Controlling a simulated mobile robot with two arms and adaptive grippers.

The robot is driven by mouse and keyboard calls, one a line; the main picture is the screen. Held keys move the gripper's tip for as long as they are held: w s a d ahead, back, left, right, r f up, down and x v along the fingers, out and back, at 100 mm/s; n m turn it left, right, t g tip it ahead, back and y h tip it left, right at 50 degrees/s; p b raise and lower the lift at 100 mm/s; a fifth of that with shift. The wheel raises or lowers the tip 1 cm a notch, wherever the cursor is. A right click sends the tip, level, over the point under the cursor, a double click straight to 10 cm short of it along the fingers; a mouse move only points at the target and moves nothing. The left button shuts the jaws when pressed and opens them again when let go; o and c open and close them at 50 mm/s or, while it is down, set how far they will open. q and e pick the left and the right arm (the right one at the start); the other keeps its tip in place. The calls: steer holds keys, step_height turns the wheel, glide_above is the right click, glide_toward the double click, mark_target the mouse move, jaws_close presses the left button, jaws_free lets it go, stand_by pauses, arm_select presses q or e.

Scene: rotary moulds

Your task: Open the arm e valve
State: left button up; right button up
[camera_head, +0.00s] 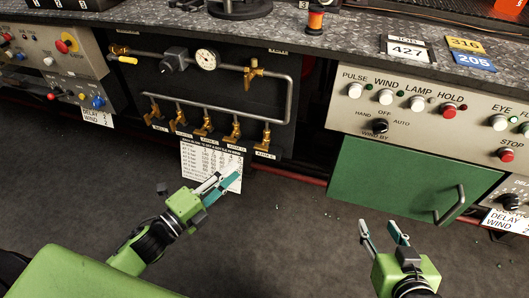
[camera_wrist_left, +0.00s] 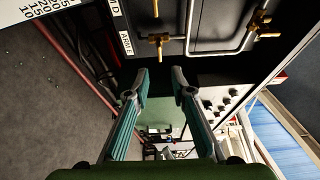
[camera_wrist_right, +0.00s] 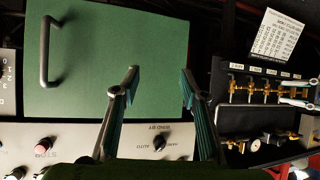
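The arm E valve (camera_head: 265,139) is the rightmost brass valve in the lower row of the black pipe panel, above a small label that seems to read ARM E. In the left wrist view its brass handle (camera_wrist_left: 158,40) lies roughly crosswise to its pipe, beside the label. My left gripper (camera_head: 228,177) is open and empty, below and left of the valve, in front of the white chart. It also shows open in the left wrist view (camera_wrist_left: 160,74), apart from the valve. My right gripper (camera_head: 379,227) is open and empty before the green door.
Several similar brass valves (camera_head: 205,124) stand close to the left, below a grey pipe (camera_head: 291,100). The white chart (camera_head: 211,163) hangs under them. A green door (camera_head: 400,180) with a handle and a button panel (camera_head: 430,115) lie to the right. The floor in front is mostly clear.

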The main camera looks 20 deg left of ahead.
mark_target(261, 147)
arm_select(q)
steer(key=shift+b+x, duration=0.95)
steer(key=shift+x, duration=5.35)
arm_select(e)
steer(key=w+a+r+t+y, duration=0.1)
steer(key=w+r+t, duration=0.3)
steer(key=r, duration=0.6)
steer(key=shift+a+t+y, duration=0.4)
steer(key=shift+a+t, duration=0.3)
steer(key=shift+t, duration=0.1)
steer(key=shift+r, duration=0.1)
arm_select(q)
jaws_close()
